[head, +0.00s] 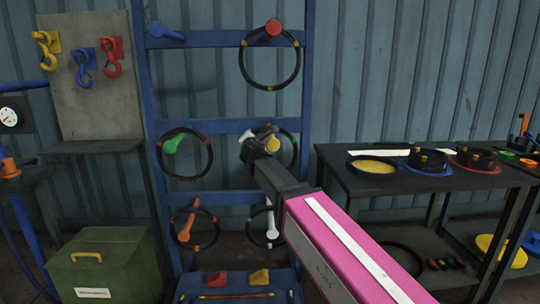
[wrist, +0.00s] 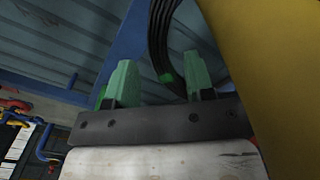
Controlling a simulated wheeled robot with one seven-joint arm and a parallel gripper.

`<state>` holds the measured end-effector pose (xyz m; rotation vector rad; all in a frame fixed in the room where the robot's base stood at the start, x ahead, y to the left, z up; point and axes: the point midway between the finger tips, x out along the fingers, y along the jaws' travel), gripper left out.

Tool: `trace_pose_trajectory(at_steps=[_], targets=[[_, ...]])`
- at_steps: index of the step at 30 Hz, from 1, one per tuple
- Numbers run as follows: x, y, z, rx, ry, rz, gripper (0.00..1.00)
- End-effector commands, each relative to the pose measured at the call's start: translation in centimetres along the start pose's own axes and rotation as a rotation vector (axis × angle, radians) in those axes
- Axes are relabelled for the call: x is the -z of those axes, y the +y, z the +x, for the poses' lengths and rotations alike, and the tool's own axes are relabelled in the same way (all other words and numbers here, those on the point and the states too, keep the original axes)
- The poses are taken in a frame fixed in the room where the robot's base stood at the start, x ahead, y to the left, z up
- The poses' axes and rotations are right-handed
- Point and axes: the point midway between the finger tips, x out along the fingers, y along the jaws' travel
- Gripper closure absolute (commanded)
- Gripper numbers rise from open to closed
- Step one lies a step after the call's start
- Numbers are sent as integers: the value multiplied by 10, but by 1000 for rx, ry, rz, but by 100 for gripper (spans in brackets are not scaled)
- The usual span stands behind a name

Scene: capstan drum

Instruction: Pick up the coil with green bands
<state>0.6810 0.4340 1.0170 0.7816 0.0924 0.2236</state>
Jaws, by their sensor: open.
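A dark coil (head: 297,151) hangs on the yellow peg in the middle row of the blue rack; my gripper hides part of its left side. In the wrist view a dark coil (wrist: 159,40) with a green band (wrist: 166,76) runs down between the fingertips, nearer the right finger. My gripper (head: 250,143) is open at the coil's left side; its two pale green fingers (wrist: 157,70) stand apart in the wrist view. I cannot tell whether either finger touches the coil.
The yellow peg (head: 271,130) looms close on the wrist view's right. Other coils hang on the green peg (head: 171,144), the red peg (head: 273,27), the orange peg (head: 186,232) and the white peg (head: 272,232). A dark table (head: 345,178) stands at right, a green box (head: 105,265) at lower left.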

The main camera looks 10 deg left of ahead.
Motion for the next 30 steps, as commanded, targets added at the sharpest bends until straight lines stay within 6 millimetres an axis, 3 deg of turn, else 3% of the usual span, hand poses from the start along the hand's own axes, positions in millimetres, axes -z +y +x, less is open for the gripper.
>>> trace_pose_trajectory(at_steps=[12, 21, 25, 26, 30], targets=[[0, 1, 57, 0, 0, 0, 51], [0, 0, 60, 0, 0, 0, 51], [0, 0, 60, 0, 0, 0, 94], [0, 0, 60, 0, 0, 0, 100], [0, 0, 60, 0, 0, 0, 100]])
